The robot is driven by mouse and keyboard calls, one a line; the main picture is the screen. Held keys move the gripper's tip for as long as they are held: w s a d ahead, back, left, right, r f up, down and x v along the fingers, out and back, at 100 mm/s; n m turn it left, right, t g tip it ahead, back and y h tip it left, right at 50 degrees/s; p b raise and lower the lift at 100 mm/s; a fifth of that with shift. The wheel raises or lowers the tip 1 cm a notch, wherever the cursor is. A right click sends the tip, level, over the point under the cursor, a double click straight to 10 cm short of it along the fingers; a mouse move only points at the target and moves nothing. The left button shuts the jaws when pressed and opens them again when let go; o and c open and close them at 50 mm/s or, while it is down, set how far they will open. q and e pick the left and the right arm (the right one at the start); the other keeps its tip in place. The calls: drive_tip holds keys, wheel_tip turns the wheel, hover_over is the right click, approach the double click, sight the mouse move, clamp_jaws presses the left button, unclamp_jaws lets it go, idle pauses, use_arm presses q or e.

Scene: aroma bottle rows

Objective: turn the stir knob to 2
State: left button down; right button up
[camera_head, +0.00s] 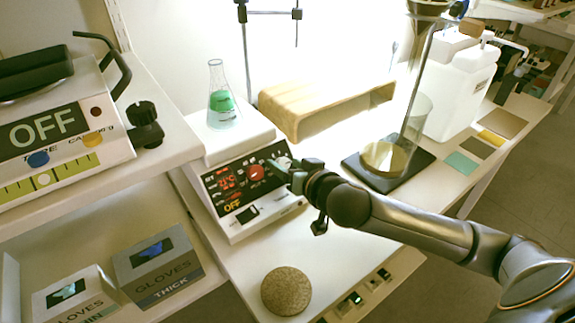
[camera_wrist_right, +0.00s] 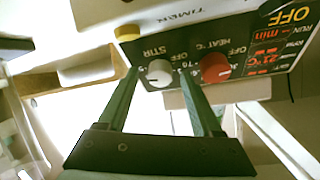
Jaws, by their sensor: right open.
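The hotplate stirrer (camera_head: 240,215) stands on the bench with a dark front panel, red digits and an OFF sign. The white stir knob (camera_wrist_right: 159,72) sits beside the red heat knob (camera_wrist_right: 215,68) in the right wrist view, which sees the panel upside down. The red knob also shows in the head view (camera_head: 256,173). My right gripper (camera_head: 278,166) is at the panel's right part. In the wrist view its open fingers (camera_wrist_right: 159,76) appear on either side of the stir knob, apart from it. The knob's setting is too small to read. My left gripper is out of view.
A flask with green liquid (camera_head: 221,105) stands on the stirrer's top plate. A cork disc (camera_head: 286,291) lies on the bench in front. A stand with a dark base (camera_head: 357,172) is to the right. A scale (camera_head: 60,135) and glove boxes (camera_head: 158,268) are left.

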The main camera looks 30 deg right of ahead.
drive_tip(key=shift+c, duration=0.3)
clamp_jaws()
idle(0.3)
